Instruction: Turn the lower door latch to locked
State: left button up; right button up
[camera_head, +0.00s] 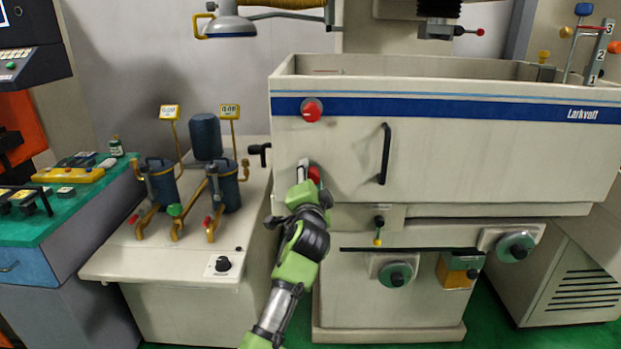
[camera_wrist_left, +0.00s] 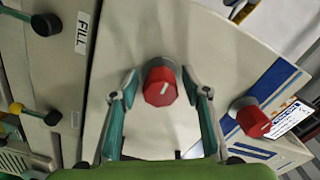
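The lower door latch is a red faceted knob (camera_head: 314,174) on the left part of the machine's cream door. In the left wrist view the lower latch (camera_wrist_left: 160,86) carries a short pale mark on its face. My left gripper (camera_head: 309,185) is at this latch and partly hides it in the head view. In the left wrist view its two fingers stand on either side of the knob, with small gaps showing; contact is not evident. The upper door latch (camera_head: 312,110), also red, sits above on the blue stripe and also shows in the left wrist view (camera_wrist_left: 252,120). My right gripper is not in view.
A black vertical door handle (camera_head: 385,154) is right of the latch. A black lever (camera_head: 259,152) sticks out at left, near a bench (camera_head: 150,262) with blue canisters. A small yellow-tipped lever (camera_head: 378,231) and green-faced knobs are below the door.

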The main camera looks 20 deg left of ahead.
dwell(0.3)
pick_arm(q)
jog(key=v, duration=1.2)
jog(key=d+f+g+h, duration=0.2)
jog(key=f, duration=1.2)
jog(key=d+f+g+h, duration=0.1)
jog(key=d+f+g, duration=0.1)
jog(key=f, duration=1.2)
jog(key=s+f+g+h, duration=0.1)
jog(key=s+f+g, duration=0.1)
jog(key=s+f, duration=0.45)
jog(key=s+f+g, duration=0.1)
jog(key=s+f, duration=0.2)
jog(key=f, duration=0.6)
jog(key=s+f+g+h, duration=0.15)
jog(key=s+f, duration=0.25)
jog(key=f, duration=0.4)
jog(key=s+a+f+n+g, duration=0.3)
jog(key=s+f+g, duration=0.1)
jog(key=s+f, duration=1.4)
jog(key=s+a+f+n+g, duration=0.1)
jog(key=s+f, duration=0.1)
jog(key=s, duration=0.7)
jog(key=s+a+f+n+g, duration=0.1)
jog(key=s+a+f, duration=0.1)
jog(key=s, duration=0.7)
jog(key=s+a+f+n+g, duration=0.1)
jog(key=s+a+g, duration=0.1)
jog(key=s, duration=0.7)
jog(key=shift+f+n, duration=0.4)
